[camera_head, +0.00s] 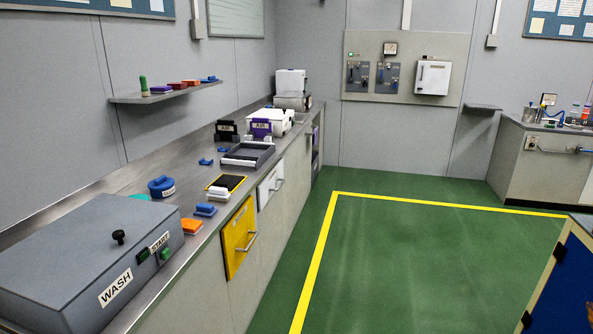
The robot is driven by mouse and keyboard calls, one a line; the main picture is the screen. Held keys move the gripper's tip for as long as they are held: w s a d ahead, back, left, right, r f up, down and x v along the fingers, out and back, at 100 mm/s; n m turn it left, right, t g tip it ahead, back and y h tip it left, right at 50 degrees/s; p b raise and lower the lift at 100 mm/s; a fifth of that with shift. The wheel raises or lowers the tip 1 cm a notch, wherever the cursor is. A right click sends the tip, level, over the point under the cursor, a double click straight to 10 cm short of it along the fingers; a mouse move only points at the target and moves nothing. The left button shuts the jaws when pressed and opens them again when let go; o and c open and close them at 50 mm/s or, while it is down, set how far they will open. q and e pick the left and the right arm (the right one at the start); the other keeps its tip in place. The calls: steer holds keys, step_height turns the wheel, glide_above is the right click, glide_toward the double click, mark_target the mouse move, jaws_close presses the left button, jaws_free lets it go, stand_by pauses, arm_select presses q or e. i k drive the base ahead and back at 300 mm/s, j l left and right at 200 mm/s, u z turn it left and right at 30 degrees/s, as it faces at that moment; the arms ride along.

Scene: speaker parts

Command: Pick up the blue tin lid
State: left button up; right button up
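A round blue lid with a raised grip on top (161,183) is on the steel counter at the left, just behind the grey WASH box. A small white label shows at its lower right edge. I cannot tell whether the lid sits on a tin or lies directly on the counter. Neither of my grippers is in view.
The grey WASH box (85,255) fills the near counter (125,184). A flat teal piece (137,197), orange block (192,227), blue block (205,209) and black tray (249,155) are nearby. A wall shelf (165,96) is above. The green floor (430,255) is clear.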

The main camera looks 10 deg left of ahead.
mark_target(162, 183)
steer(key=i+l+u, duration=0.1)
steer(key=i+u, duration=0.3)
steer(key=i+l+u, duration=0.2)
steer(key=i+u, duration=0.2)
steer(key=i+l+u, duration=0.8)
steer(key=k+j, duration=0.05)
steer(key=k, duration=0.05)
